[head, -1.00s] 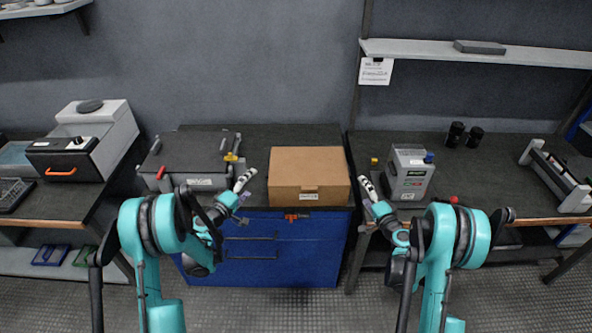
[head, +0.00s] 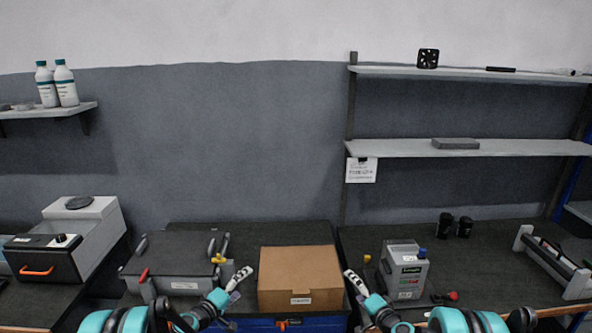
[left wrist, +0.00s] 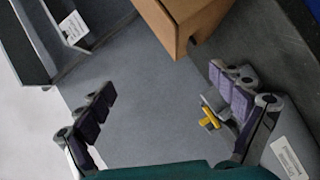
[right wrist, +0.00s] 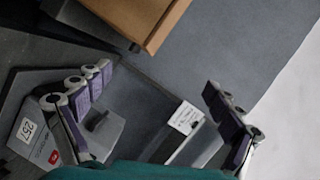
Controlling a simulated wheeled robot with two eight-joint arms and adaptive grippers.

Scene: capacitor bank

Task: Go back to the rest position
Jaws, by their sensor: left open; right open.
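My left gripper (head: 240,277) is in front of the bench, between the grey case (head: 180,256) and the cardboard box (head: 300,275). In the left wrist view its fingers (left wrist: 162,84) are spread with nothing between them. My right gripper (head: 353,281) is just right of the box and left of the grey device with a blue cap (head: 405,270). In the right wrist view its fingers (right wrist: 157,82) are spread and empty. Both arms are bent in front of the bench, and their lower parts are cut off by the head view's bottom edge.
A yellow part (head: 218,258) and red part sit on the grey case. A red knob (head: 452,296) and two black cylinders (head: 454,226) are on the right bench. A grey box-shaped machine (head: 70,240) stands at left. Shelves (head: 470,148) hang on the wall.

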